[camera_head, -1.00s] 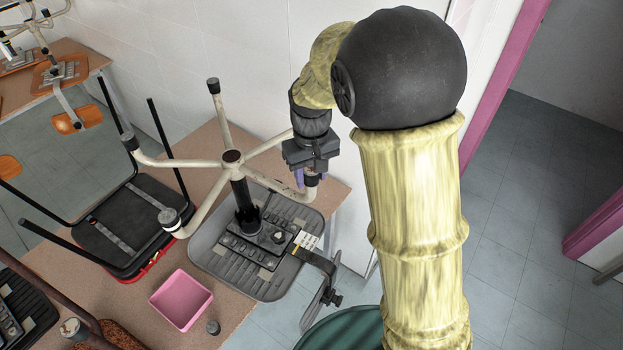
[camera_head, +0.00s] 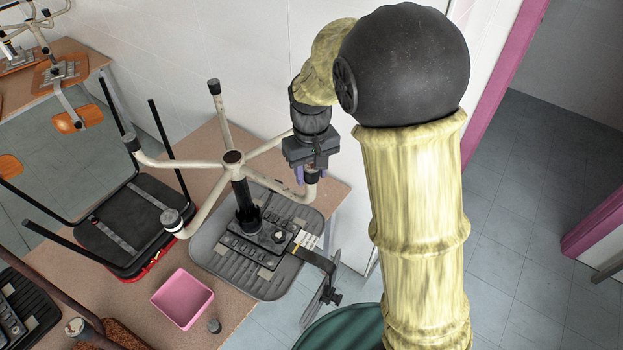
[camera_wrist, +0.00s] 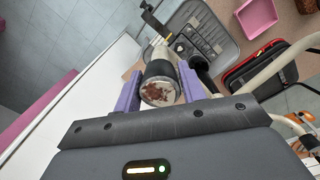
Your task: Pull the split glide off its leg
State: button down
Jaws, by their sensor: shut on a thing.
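An upturned chair with a five-armed cream base (camera_head: 205,164) and grey ribbed seat lies on a brown table. My gripper (camera_head: 310,173) is above the end of its right-hand leg, with purple fingers pointing down. The fingers are shut on the dark glide (camera_head: 311,178) there. In the wrist view the glide (camera_wrist: 160,84) sits between both purple fingers, its round face pale with brown-red worn patches. The leg shows just below the glide. I cannot tell whether the glide has slid along the leg, and I cannot make out the split.
A pink bin (camera_head: 182,299) stands on the table (camera_head: 238,312) in front of the chair, with a small dark cap (camera_head: 214,326) beside it. A black upturned chair (camera_head: 120,225) is at left. The white wall (camera_head: 260,60) is close behind.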

jog(key=shift+r+p, duration=1)
jog(key=shift+r, duration=0.35)
jog(key=c, duration=1.4)
grip_release()
jog(key=shift+c, duration=0.2)
grip_shut()
jog(key=shift+w, duration=0.1)
